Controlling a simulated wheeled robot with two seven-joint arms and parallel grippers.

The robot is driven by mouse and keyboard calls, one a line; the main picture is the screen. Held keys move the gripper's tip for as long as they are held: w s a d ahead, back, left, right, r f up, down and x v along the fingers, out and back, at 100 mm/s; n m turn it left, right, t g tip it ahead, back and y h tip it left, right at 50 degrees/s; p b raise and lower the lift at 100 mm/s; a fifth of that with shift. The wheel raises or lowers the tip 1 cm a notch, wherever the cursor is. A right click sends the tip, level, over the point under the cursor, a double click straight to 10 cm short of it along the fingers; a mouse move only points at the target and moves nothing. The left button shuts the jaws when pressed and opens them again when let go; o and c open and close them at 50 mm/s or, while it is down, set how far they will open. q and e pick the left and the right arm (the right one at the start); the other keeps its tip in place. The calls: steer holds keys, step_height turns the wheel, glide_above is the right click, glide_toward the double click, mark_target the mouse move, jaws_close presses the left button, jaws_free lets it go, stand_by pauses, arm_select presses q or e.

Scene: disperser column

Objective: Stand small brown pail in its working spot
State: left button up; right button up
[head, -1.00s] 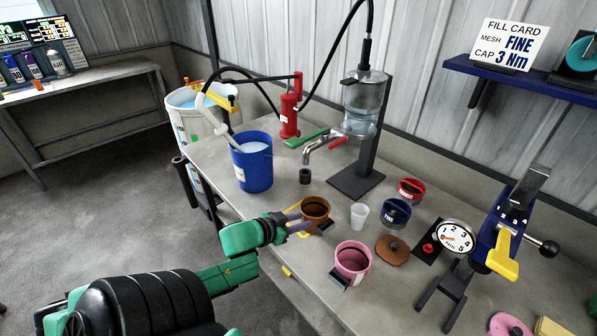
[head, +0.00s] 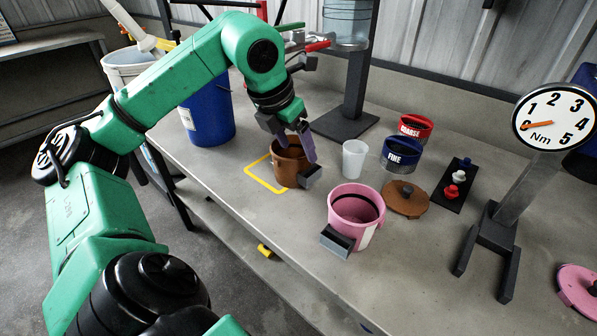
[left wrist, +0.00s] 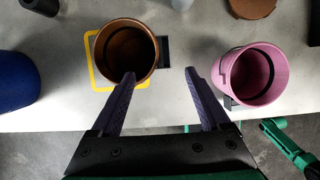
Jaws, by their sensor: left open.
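The small brown pail (head: 287,166) stands upright on the bench, with a grey block on its right side. A yellow outline (head: 249,172) is painted on the bench; the pail covers part of it and its right edge is hidden. In the left wrist view the pail (left wrist: 127,48) shows its open mouth, with the outline (left wrist: 91,70) along its left and lower sides. My left gripper (head: 298,147) is open above the pail's near right side. In the left wrist view one finger of the gripper (left wrist: 160,73) overlaps the pail's lower rim; the other is in the gap before the pink pail.
A pink pail (head: 356,214) stands close on the right, and a clear cup (head: 354,160) behind. The blue bucket (head: 208,113) is at left. FINE (head: 402,154) and COARSE (head: 415,128) containers, a brown lid (head: 404,199) and the gauge stand (head: 509,222) are farther right.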

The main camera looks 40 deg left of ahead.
mark_target(308, 171)
arm_select(q)
steer(key=x, duration=1.1)
steer(key=shift+w+d+f+b, duration=0.1)
steer(key=shift+w+f+b, duration=0.15)
steer(key=shift+b, duration=0.15)
steer(key=shift+s+r, duration=0.1)
steer(key=shift+r, duration=0.05)
jaws_close()
